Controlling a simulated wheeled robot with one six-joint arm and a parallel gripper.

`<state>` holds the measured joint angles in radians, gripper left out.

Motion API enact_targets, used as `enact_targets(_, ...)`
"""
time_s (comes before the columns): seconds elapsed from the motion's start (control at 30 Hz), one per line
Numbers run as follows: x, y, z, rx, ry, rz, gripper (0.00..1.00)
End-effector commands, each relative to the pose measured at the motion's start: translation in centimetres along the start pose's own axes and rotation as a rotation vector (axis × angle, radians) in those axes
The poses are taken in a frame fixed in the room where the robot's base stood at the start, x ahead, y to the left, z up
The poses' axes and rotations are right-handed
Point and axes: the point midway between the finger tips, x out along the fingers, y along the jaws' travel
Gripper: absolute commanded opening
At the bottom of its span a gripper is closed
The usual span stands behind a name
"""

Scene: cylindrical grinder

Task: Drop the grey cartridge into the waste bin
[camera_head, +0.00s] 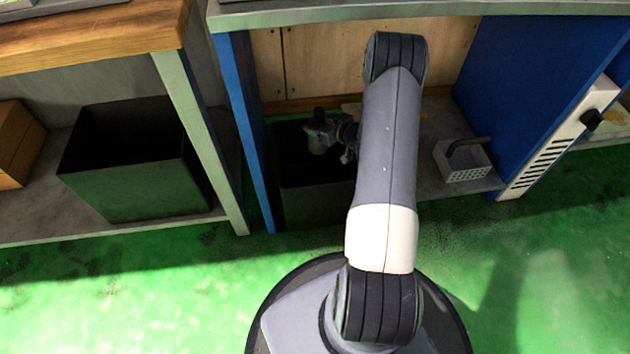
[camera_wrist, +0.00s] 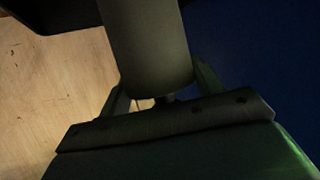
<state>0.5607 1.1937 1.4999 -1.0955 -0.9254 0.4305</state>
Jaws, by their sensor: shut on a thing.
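The grey cartridge (camera_wrist: 147,45) is a plain cylinder between my fingers in the wrist view. My gripper (camera_wrist: 160,88) is shut on it, and its far end runs out of the top of the picture. In the head view my gripper (camera_head: 330,128) is small and in shadow, with the cartridge (camera_head: 317,146) below it. They are over the opening of a dark open bin (camera_head: 315,205) that stands in the recess under the blue-sided bench. The bin's inside is too dark to see, and my arm hides its right part.
Another dark open box (camera_head: 155,190) stands on the shelf at left, beside a brown box (camera_head: 18,145). Blue panels (camera_head: 520,80) flank the recess. A small grey perforated holder (camera_head: 462,162) sits to the right of my arm. The green floor (camera_head: 120,290) in front is clear.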

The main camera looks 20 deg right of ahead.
Motion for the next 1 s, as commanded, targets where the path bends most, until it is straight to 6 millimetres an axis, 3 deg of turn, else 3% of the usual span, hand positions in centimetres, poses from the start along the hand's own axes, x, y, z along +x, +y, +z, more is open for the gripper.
enact_targets(0.2,0.0,0.1,-0.1,-0.001,0.003,0.001,0.24)
enact_targets(0.23,0.0,0.1,-0.2,-0.001,0.003,0.001,0.63)
enact_targets(0.53,0.0,0.0,-0.1,0.000,0.002,0.000,0.87)
enact_targets(0.83,-0.4,0.1,0.0,0.001,-0.001,0.001,0.87)
enact_targets(1.0,-3.0,0.1,-0.3,0.003,0.000,0.004,0.87)
